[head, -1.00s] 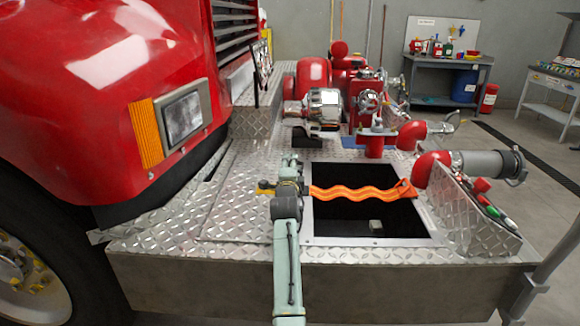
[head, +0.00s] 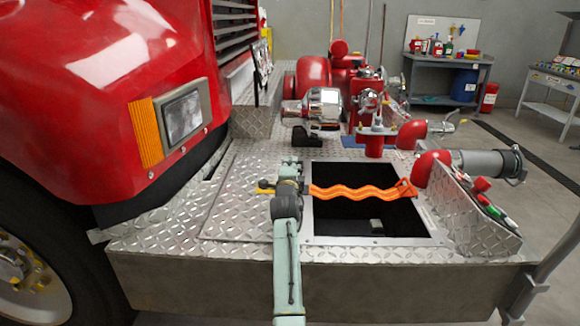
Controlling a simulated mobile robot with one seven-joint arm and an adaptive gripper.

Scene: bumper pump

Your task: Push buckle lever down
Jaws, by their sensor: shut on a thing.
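My arm reaches in from the bottom of the head view, over the diamond-plate bumper. My gripper (head: 290,180) is at the left edge of the square opening. It is shut, by the left end of the orange strap (head: 358,194), where the buckle would be.
The dark opening (head: 370,222) has a small light block inside. Chrome and red pump fittings (head: 325,105) stand behind it. A grey nozzle (head: 485,164) and red elbow are at right. The red truck body (head: 100,90) rises at left. The plate left of the opening is clear.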

